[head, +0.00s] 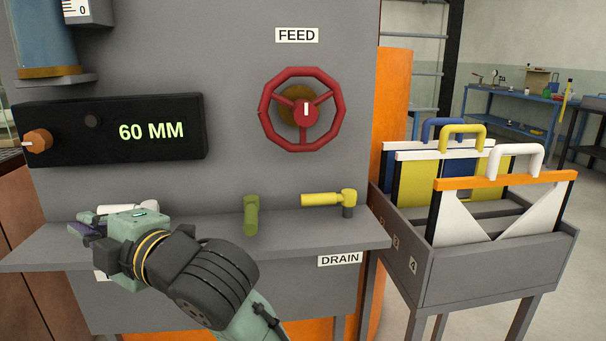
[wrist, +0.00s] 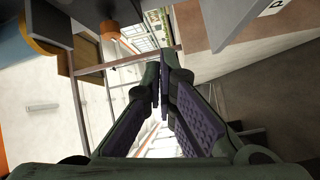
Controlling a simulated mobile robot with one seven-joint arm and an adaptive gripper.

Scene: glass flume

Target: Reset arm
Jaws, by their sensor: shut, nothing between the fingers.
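My gripper (wrist: 162,85) is shut with nothing between its fingers in the wrist view. In the head view my arm reaches in from the bottom to the left part of the grey shelf (head: 300,236). There my gripper (head: 78,228) points left, largely hidden behind my own wrist. A white handle (head: 115,209) lies just behind it; I cannot tell whether they touch.
The grey panel carries a red FEED wheel (head: 335,112) and a black display (head: 70,112) reading 60 MM with an orange knob (head: 38,141). A grey rack (head: 450,282) of handled plates is at right.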

